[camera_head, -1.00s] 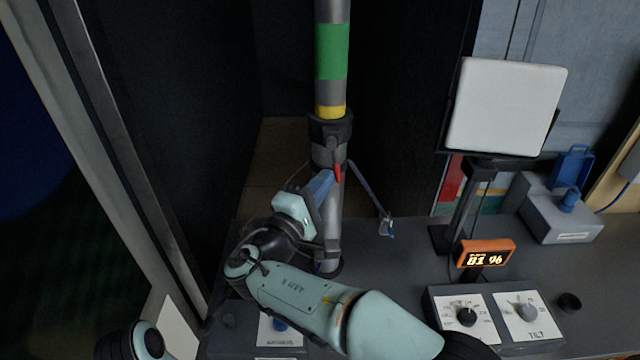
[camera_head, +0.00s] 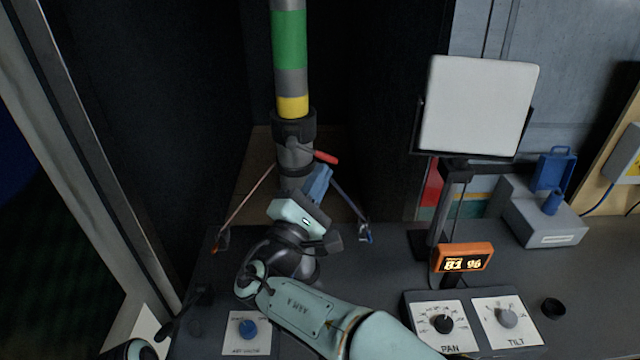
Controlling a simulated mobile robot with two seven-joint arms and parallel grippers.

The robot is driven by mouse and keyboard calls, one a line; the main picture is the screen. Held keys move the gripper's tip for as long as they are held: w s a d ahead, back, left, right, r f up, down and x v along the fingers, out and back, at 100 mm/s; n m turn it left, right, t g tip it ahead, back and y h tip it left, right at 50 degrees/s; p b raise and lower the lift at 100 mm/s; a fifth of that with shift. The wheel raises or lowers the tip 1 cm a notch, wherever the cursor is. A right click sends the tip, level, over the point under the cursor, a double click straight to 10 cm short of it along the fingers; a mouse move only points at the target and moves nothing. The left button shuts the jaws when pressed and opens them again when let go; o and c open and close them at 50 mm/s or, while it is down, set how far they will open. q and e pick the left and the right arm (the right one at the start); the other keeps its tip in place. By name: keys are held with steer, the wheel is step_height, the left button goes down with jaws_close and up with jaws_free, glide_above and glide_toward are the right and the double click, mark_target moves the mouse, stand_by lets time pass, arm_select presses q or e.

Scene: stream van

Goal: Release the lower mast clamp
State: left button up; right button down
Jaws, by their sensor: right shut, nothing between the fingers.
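The mast (camera_head: 290,85) rises from the desk, grey with a green and a yellow band. A dark clamp collar (camera_head: 294,128) wraps it just below the yellow band. Its red lever (camera_head: 326,157) sticks out to the right, tilted slightly down, away from the mast. My right gripper (camera_head: 319,182) is shut and empty, its blue fingers just below the lever. I see a small gap between them. The gripper and wrist hide the mast's foot.
Two stay lines run from the mast to hooks on the left (camera_head: 219,242) and right (camera_head: 366,235). A white panel (camera_head: 478,105) on a stand, an orange display (camera_head: 463,258) and PAN (camera_head: 442,324) and TILT (camera_head: 508,318) knobs are to the right. A blue knob (camera_head: 248,330) sits front left.

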arm_select(q)
steer(key=shift+s+a+f+b, duration=0.1)
steer(key=shift+s+f+b, duration=0.05)
steer(key=shift+f+b, duration=0.3)
arm_select(e)
steer(key=shift+d+r, duration=0.7)
steer(key=shift+r, duration=0.2)
steer(key=shift+d+r, duration=0.1)
arm_select(q)
steer(key=shift+f, duration=0.1)
